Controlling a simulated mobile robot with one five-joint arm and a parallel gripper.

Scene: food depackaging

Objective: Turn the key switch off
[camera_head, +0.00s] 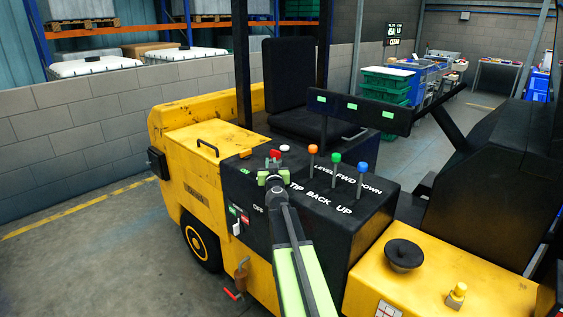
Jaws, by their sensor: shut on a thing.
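The key switch (275,154) shows as a small red part on the black console of the yellow vehicle, beside a white button-like part. My gripper (272,167), at the end of the green and black arm, reaches it from the front and is shut on it. The gripper hides most of the switch, so I cannot tell which way the key points. The label ON stands to the left of the gripper, and OFF stands lower, left of the arm.
Orange (313,149), green (335,158) and blue (363,167) knobbed levers stand right of the gripper. A black seat (290,75) and a dark bar (362,113) with green lights rise behind. A black round knob (404,254) sits at front right. Floor at left is clear.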

